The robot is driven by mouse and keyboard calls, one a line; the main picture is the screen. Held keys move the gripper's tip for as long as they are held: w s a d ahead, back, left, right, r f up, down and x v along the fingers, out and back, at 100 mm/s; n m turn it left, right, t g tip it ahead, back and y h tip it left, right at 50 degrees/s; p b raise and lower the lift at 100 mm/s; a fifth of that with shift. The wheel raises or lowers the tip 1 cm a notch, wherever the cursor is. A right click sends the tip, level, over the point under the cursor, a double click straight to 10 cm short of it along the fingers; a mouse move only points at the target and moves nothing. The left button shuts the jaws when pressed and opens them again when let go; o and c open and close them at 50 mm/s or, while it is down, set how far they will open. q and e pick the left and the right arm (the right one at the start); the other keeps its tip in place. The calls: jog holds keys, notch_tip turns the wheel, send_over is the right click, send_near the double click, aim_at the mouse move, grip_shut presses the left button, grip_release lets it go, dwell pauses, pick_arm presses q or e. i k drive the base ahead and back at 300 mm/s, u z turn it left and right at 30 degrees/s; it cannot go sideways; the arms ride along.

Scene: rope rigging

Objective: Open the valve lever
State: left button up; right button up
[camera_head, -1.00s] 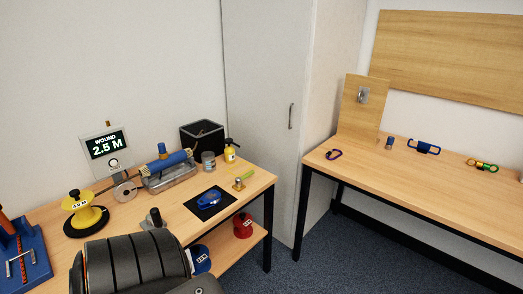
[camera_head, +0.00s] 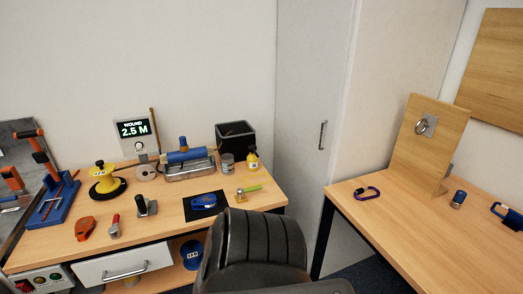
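A small brass fitting with a yellow-green bar (camera_head: 248,191) sits on the left workbench near its right end, beside a black mat. It looks like a valve with a lever, but it is too small to tell its position. Neither of my grippers is in view.
A large black ribbed shape (camera_head: 252,247) covers the bench's front right; I cannot tell whether it is mine. A blue tool (camera_head: 204,202) lies on the mat, and a blue cylinder device (camera_head: 187,156) stands behind. A right-hand table (camera_head: 390,235) holds a purple carabiner (camera_head: 368,193).

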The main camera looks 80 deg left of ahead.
aim_at(240, 192)
jog(key=u, duration=0.65)
jog(key=i, duration=0.9)
jog(key=u, duration=1.05)
